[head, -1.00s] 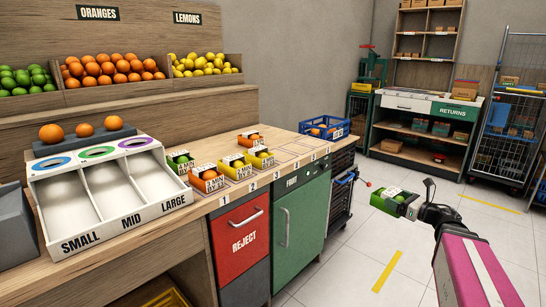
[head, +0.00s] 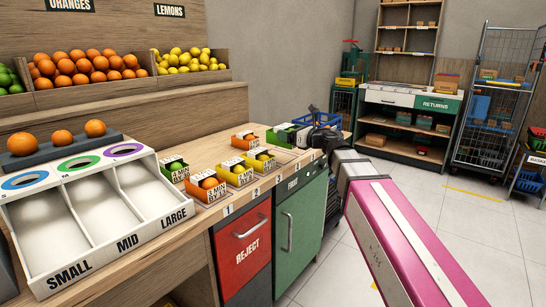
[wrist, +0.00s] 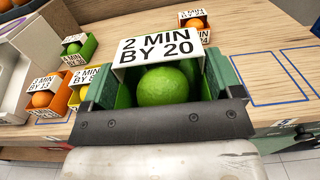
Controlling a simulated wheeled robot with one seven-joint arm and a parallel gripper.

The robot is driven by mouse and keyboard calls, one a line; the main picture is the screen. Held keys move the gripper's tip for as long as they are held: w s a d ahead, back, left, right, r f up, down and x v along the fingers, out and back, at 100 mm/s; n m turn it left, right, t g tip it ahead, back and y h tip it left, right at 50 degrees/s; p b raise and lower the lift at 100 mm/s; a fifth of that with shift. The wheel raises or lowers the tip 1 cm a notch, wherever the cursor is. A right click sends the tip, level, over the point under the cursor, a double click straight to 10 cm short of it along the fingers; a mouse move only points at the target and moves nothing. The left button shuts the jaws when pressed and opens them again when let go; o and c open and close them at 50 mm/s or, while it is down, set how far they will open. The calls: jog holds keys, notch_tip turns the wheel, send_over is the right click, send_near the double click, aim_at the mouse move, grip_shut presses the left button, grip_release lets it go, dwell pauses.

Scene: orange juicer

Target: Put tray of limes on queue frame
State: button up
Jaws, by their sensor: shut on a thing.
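A green tray (wrist: 160,49) labelled "2 MIN BY 20", with a lime (wrist: 162,86) showing in it, is held in my gripper (wrist: 165,108). The jaws are shut on the tray's two sides. In the head view, the held tray (head: 284,134) is over the far part of the counter, and my gripper (head: 312,136) partly hides it. Empty blue-outlined frames (wrist: 275,79) on the wooden counter lie right of the tray in the wrist view. I cannot tell the tray's exact height above the counter.
Another green tray (head: 173,168), an orange tray (head: 206,187) and yellow trays (head: 236,174) stand along the counter. An orange tray (head: 244,140) stands behind them, near the held tray. A blue crate (head: 303,121) is behind my gripper. The sorting box (head: 95,215) is at left.

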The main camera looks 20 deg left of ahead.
jog(key=shift+a+r, duration=0.3)
jog(key=shift+a, duration=0.3)
jog(key=shift+w+a, duration=0.2)
jog(key=shift+a, duration=0.1)
jog(key=w+a+f, duration=0.1)
jog(key=w+f, duration=0.1)
jog(key=w, duration=0.1)
jog(key=w+a+f, duration=0.1)
jog(key=w+f, duration=0.1)
jog(key=w, duration=0.2)
jog(key=w+a+f, duration=0.1)
jog(key=w+f, duration=0.1)
jog(key=w, duration=0.1)
jog(key=shift+w+a+f, duration=0.15)
jog(key=shift+a+f, duration=0.1)
jog(key=shift+f, duration=2.15)
jog(key=shift+f, duration=0.1)
jog(key=o, duration=0.8)
